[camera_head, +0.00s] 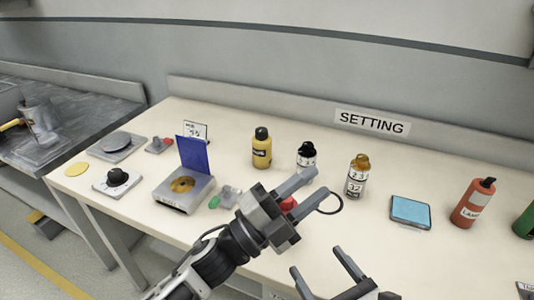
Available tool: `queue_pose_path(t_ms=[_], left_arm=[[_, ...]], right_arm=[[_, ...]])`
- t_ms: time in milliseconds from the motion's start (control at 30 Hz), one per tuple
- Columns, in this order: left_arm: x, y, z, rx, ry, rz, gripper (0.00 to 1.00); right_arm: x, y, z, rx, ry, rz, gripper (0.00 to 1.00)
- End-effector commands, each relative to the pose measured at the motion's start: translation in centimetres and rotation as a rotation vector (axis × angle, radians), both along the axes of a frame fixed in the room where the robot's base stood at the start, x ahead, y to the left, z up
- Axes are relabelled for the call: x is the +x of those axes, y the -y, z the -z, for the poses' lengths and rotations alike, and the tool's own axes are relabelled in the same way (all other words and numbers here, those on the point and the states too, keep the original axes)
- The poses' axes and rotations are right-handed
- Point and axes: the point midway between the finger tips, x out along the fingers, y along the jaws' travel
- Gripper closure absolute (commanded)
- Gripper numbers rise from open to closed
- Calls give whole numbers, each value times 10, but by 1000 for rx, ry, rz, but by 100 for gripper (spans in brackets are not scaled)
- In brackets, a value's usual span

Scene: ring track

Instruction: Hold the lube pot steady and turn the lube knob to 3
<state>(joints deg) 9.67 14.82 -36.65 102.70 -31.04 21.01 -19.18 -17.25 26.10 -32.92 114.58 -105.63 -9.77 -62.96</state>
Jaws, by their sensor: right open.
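A white bottle with an orange top (355,180) and number markings stands upright on the table. A similar white bottle with a black top (306,154) stands to its left, its lower part hidden by my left gripper. I cannot tell which of these, if either, is the lube pot. My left gripper (318,183) is over the table in front of these bottles, its fingers apart and nothing visible between the tips. A red piece (288,203) shows partly behind it. My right gripper (317,260) is open and empty at the front edge of the table.
A yellow bottle (262,149), a blue-panelled device (186,195) and a black knob on a plate (117,178) stand left. A blue pad (410,211) and a red bottle (472,204) stand right. A SETTING sign (372,122) is behind.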

Motion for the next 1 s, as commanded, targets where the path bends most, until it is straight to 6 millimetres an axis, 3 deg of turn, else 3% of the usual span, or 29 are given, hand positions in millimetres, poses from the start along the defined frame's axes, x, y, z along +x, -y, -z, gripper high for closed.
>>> queue_pose_path(t_ms=[33,167,300,400,567,700,833,1000], left_arm=[[-3,15,-16,66,145,54,64],[-21,47,-35,247,509,204,64],[-35,65,-33,463,878,376,64],[-35,64,-22,635,1121,508,64],[-13,38,-1,946,1448,738,64],[21,-5,3,1220,1627,935,64],[48,-43,-5,1423,1699,1080,64],[65,-70,-15,1550,1717,1176,64]], right_arm=[[0,0,0,0,0,0,24],[0,0,0,0,0,0,24],[0,0,0,0,0,0,24],[0,0,0,0,0,0,24],[0,0,0,0,0,0,24],[0,0,0,0,0,0,24],[0,0,0,0,0,0,24],[0,0,0,0,0,0,24]])
